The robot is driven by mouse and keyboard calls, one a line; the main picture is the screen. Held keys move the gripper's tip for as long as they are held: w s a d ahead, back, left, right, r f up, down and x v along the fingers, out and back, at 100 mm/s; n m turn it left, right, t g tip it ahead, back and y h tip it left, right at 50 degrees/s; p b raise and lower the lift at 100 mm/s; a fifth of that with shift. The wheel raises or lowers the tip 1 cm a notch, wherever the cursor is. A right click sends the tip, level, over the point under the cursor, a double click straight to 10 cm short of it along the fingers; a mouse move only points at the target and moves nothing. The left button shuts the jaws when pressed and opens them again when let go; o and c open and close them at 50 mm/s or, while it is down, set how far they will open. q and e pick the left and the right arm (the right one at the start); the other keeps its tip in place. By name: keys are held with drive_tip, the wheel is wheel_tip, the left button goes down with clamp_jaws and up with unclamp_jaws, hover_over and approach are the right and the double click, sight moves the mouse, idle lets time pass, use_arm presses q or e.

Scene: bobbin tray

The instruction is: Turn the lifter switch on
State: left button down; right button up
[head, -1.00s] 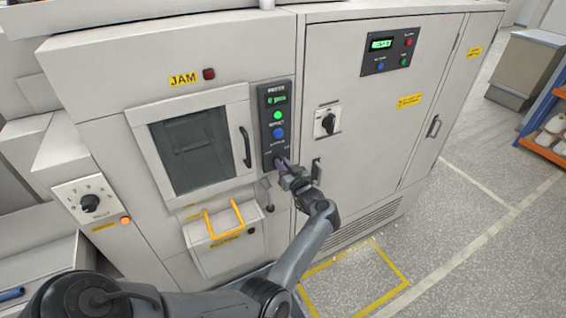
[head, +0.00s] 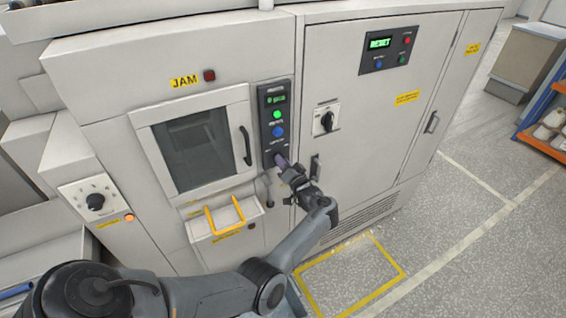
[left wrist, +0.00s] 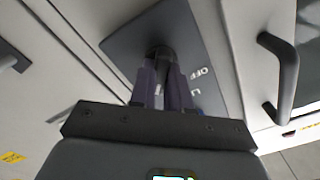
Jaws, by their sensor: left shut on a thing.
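The dark control panel (head: 264,101) on the machine front has a small green display, a green button (head: 277,114) and a blue button (head: 278,131). At its lower end my left gripper (head: 283,162) reaches the panel and hides the switch there in the head view. In the left wrist view, the purple fingers of my left gripper (left wrist: 164,84) are closed around a black switch knob (left wrist: 160,52) on the panel. My right gripper is out of view.
A windowed door with a black handle (head: 246,146) is left of the panel. A yellow-handled drawer (head: 226,229) sits below. A rotary switch (head: 327,121) and a cabinet handle (head: 315,167) are to the right.

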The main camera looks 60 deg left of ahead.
use_arm(q)
drive_tip(key=shift+a+f, duration=0.1)
drive_tip(key=shift+f, duration=0.15)
drive_tip(key=c, duration=1.5)
unclamp_jaws()
drive_tip(key=shift+o, duration=2.1)
drive_tip(key=shift+a+r, duration=0.15)
drive_tip(key=shift+r, duration=0.05)
drive_tip(key=shift+d, duration=0.25)
drive_tip(key=d+b, duration=0.1)
drive_tip(key=d, duration=0.9)
drive_tip(key=shift+s+d, duration=0.25)
drive_tip(key=shift+s, duration=0.2)
